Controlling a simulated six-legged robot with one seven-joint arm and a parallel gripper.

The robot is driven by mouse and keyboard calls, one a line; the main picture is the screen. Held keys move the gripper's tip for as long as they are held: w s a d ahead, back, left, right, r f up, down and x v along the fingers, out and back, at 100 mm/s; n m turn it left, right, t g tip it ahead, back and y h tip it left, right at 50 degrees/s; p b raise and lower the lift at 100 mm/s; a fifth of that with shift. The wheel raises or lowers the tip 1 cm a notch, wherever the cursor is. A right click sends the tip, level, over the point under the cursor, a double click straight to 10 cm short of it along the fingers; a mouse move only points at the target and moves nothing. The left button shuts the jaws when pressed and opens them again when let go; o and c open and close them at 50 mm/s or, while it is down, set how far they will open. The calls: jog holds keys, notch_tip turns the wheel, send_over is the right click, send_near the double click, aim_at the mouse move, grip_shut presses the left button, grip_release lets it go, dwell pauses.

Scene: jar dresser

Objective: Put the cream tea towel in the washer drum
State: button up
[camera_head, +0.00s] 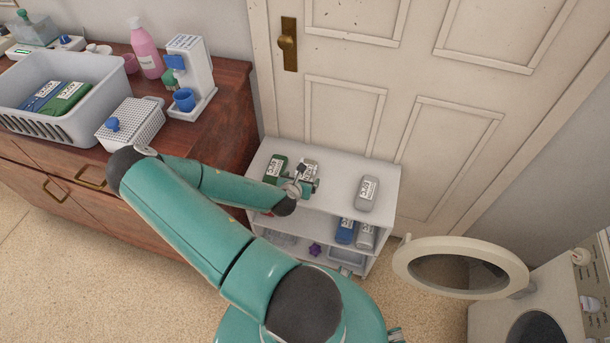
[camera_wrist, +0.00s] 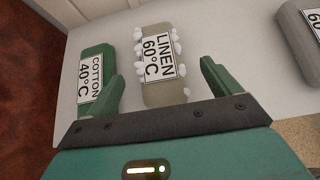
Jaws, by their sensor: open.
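The cream tea towel (camera_wrist: 155,92) is a folded roll labelled LINEN 60°C, with white lumps along both sides. It lies on top of the white shelf unit (camera_head: 335,197). In the head view the cream towel (camera_head: 311,166) is partly hidden by my gripper (camera_head: 304,187). In the wrist view my gripper (camera_wrist: 164,77) is open, with one finger on each side of the towel's near part; I cannot tell whether they touch it. The washer (camera_head: 498,307) stands at the lower right. Its round door (camera_head: 408,262) is open, and its dark drum opening (camera_head: 540,329) is cut off by the frame edge.
A green COTTON 40°C towel (camera_wrist: 96,66) lies close left of the cream one. A grey towel (camera_head: 367,193) lies to the right. Blue towel (camera_head: 345,231) and others sit on the lower shelf. A dresser (camera_head: 232,112) with a basket (camera_head: 105,98) stands left. Open floor lies before the shelf.

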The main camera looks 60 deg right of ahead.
aim_at(304, 174)
jog(key=x, duration=0.4)
jog(key=shift+w+d+f, duration=0.15)
jog(key=shift+d, duration=0.15)
jog(key=c, duration=1.1)
jog(key=shift+c, duration=0.3)
